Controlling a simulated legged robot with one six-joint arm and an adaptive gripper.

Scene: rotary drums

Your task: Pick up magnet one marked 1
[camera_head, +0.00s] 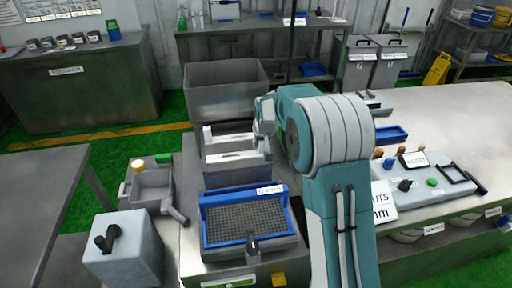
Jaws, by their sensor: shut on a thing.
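Two pale bar-shaped magnet fronts (237,159) and (229,139) sit one behind the other in a dark metal housing left of my arm. Any number on them is too small to read, so I cannot tell which is magnet one. My gripper (266,150) reaches down at the right end of these bars and is shut on a magnet there. The fingertips are small and partly hidden by my own wrist. I cannot tell whether the held magnet is lifted clear of the housing.
A blue-framed mesh tray (206,226) stands in front of the housing. A large grey bin (226,85) stands behind it. A grey box with a black handle (124,250) is at front left. A control panel (425,186) lies right of my arm. The right table is clear toward its back.

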